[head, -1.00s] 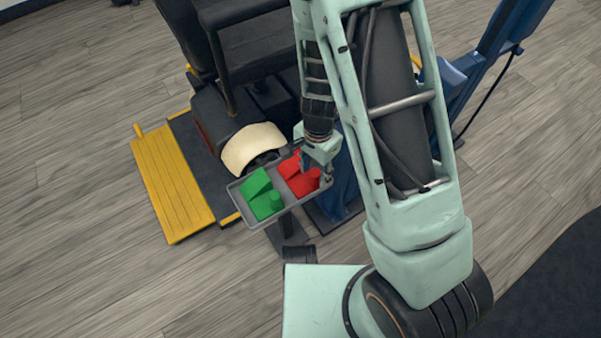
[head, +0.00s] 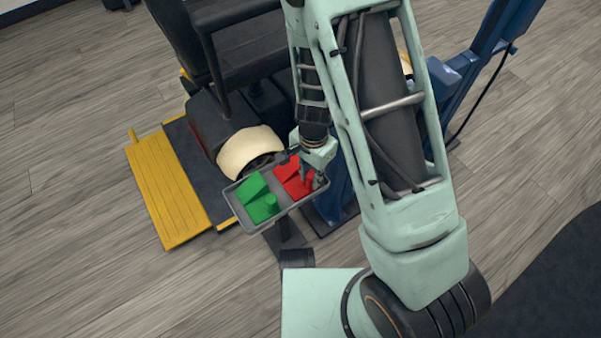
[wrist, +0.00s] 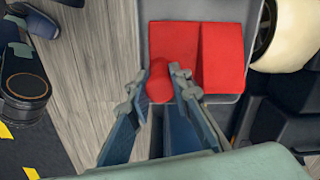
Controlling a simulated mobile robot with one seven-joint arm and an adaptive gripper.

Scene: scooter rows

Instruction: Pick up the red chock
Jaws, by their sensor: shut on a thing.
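The red chock (head: 289,174) lies in the right half of a grey tray (head: 232,207). A green chock (head: 257,197) lies in the left half. My gripper (head: 313,178) is at the right end of the tray, over the red chock. In the wrist view the red chock (wrist: 220,55) shows as a two-part red block with a rounded red knob at its lower left. My gripper (wrist: 162,76) has one finger on each side of that knob and is shut on it. The fingers hide part of the chock. The chock appears to be still in the tray.
A dark scooter with a cream wheel fender (head: 247,150) stands right behind the tray. A yellow ramp plate (head: 168,190) is at left. A blue frame (head: 475,75) stands at right. Open wooden floor (head: 75,265) lies at lower left.

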